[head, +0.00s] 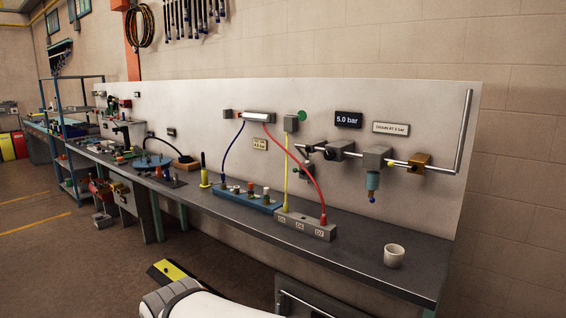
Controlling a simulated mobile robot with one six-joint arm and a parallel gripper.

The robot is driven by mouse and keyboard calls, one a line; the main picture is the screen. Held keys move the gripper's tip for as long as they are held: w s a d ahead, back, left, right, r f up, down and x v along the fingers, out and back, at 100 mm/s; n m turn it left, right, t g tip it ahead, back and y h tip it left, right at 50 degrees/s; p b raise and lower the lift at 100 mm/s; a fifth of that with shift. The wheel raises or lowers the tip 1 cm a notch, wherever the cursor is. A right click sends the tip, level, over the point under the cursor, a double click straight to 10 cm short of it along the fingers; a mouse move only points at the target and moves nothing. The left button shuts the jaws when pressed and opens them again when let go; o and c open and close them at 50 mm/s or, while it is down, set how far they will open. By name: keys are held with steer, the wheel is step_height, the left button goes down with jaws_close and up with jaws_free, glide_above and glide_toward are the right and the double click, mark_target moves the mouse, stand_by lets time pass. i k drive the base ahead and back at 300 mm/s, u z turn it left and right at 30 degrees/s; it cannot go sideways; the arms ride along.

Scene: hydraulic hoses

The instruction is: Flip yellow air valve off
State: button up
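A yellow-gold valve block (419,162) sits on the horizontal metal air pipe (398,162) on the white back panel, at the right. A small bright yellow part shows just left of and below the block. It is too small to tell how a lever is turned. Left of it on the same pipe is a grey unit (376,157) with a blue-green bowl (373,181) hanging below. My gripper is not in view; only a white part of my own body shows at the bottom edge.
The dark bench (375,258) runs below the panel. A white cup (394,256) stands on it at the right. A grey block (305,227) with red and yellow hoses and a blue manifold (243,197) stand further left. The bench top around the cup is clear.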

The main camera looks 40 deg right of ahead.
mark_target(390, 164)
steer(key=z, duration=2.2)
